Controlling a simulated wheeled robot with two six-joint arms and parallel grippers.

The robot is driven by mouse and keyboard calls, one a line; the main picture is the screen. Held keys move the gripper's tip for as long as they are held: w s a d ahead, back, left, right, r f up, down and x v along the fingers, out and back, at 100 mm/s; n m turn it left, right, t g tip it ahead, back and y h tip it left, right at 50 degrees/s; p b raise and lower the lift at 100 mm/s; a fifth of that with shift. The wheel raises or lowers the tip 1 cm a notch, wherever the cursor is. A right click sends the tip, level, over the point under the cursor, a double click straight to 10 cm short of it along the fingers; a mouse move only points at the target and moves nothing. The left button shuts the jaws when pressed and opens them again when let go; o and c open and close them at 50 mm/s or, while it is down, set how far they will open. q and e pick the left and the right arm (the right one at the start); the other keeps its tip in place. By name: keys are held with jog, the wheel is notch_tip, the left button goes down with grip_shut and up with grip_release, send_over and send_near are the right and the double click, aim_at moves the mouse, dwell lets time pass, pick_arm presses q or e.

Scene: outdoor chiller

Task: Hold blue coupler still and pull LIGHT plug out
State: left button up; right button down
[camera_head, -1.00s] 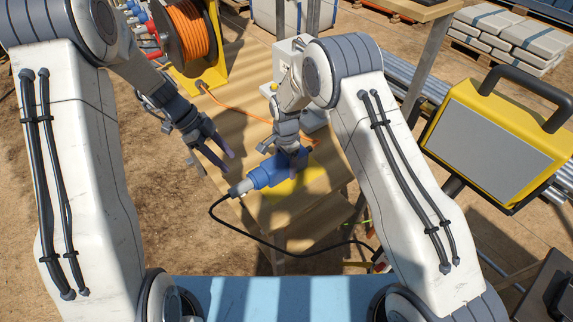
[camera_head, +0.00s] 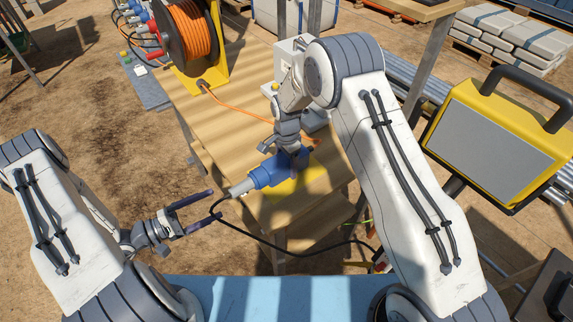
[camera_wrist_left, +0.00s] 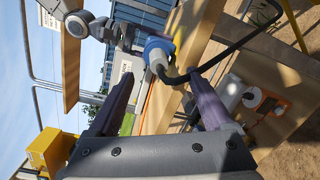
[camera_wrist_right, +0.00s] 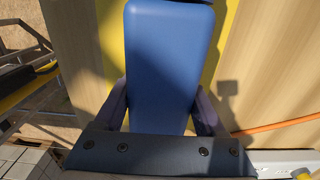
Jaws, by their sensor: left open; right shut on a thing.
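The blue coupler (camera_head: 268,176) lies over the yellow patch of the wooden bench. The grey LIGHT plug (camera_head: 240,188) sits in its left end, with a black cable trailing off it; no lettering is readable. My right gripper (camera_head: 294,152) is shut on the coupler, with a finger on each side of the blue body (camera_wrist_right: 168,65) in the right wrist view. My left gripper (camera_head: 217,203) is open and empty, just left of the plug. In the left wrist view, the plug (camera_wrist_left: 155,57) is ahead of the spread fingers (camera_wrist_left: 163,80), apart from them.
The black cable (camera_head: 262,240) loops below the bench (camera_head: 225,110) edge to the right. An orange cable reel (camera_head: 190,35) stands at the back left. A yellow-framed lamp (camera_head: 490,135) is at right.

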aim_at(231, 194)
pick_arm(q)
jog(key=w+d, duration=0.2)
jog(key=w+d+n+t, duration=0.1)
jog(key=w+d, duration=0.1)
jog(key=d, duration=0.1)
jog(key=w+d+n, duration=0.1)
jog(key=d, duration=0.1)
jog(key=shift+w+d+f+t, duration=0.2)
jog(key=shift+w+d+t, duration=0.1)
jog(key=shift+w, duration=0.1)
grip_shut()
dwell(1.5)
